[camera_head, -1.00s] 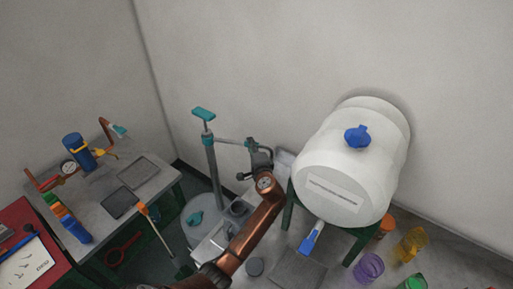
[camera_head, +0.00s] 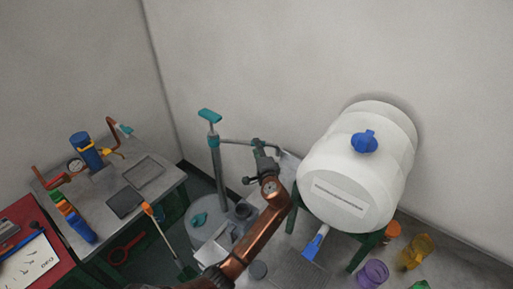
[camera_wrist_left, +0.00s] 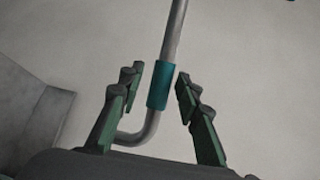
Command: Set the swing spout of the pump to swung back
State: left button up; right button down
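The pump (camera_head: 216,168) stands upright in the middle of the head view, with a teal T-handle (camera_head: 209,115) on top. Its thin grey swing spout (camera_head: 238,142) points to the right, toward the white tank, and bends down at its end. My left gripper (camera_head: 265,153) is at the outer end of the spout. In the left wrist view my left gripper (camera_wrist_left: 159,75) is open, with one finger on each side of the spout's teal sleeve (camera_wrist_left: 158,86). Gaps show on both sides of the sleeve. My right gripper is not in view.
A large white tank (camera_head: 350,170) on a green stand is close to the right of my left gripper. A grey workbench (camera_head: 155,200) with tools is at the left. Bare walls (camera_head: 280,60) rise behind the pump.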

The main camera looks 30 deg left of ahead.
pick_arm(q)
jog(key=v, duration=1.1)
jog(key=shift+d, duration=0.2)
